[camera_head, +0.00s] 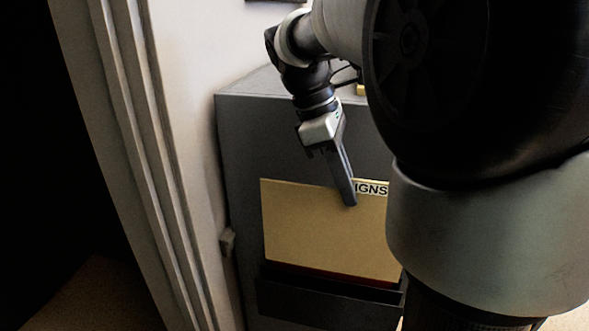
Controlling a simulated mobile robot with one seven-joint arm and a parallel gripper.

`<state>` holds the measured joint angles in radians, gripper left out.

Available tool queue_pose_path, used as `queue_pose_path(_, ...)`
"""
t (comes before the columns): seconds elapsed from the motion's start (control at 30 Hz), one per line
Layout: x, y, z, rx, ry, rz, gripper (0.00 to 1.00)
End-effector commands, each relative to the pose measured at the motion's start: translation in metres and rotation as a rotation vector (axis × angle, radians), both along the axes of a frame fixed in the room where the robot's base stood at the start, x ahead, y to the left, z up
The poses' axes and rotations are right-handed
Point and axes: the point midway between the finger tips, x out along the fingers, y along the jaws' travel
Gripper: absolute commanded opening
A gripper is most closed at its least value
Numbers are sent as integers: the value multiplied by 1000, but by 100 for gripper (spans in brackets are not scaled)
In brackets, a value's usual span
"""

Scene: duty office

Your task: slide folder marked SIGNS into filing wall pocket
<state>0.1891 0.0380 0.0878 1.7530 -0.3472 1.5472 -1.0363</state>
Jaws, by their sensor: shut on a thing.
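The tan folder (325,232) hangs upright in front of a grey cabinet's side. Its label at the top right shows the letters "IGNS"; the first letter is hidden behind my gripper's finger. My gripper (349,200) points down and is shut on the folder's top edge, near the label. The dark wall pocket (325,304) is on the cabinet's side, just below the folder. A dark red strip shows along the folder's lower edge, at the pocket's mouth. I cannot tell whether the folder's bottom edge is inside the pocket. The folder's right edge is partly hidden by my arm.
The grey cabinet (262,125) stands against a pale wall (195,45). A door frame (135,130) and a dark opening are on the left. A small yellow thing (360,90) lies on the cabinet top. My arm hides most of the right side.

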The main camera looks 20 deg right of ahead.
Motion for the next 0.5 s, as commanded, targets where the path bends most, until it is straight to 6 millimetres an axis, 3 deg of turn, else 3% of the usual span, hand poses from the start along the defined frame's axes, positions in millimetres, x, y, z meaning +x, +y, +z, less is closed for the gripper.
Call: queue_pose_path(0.5, 0, 0, -36, -1, -1, 0, 0)
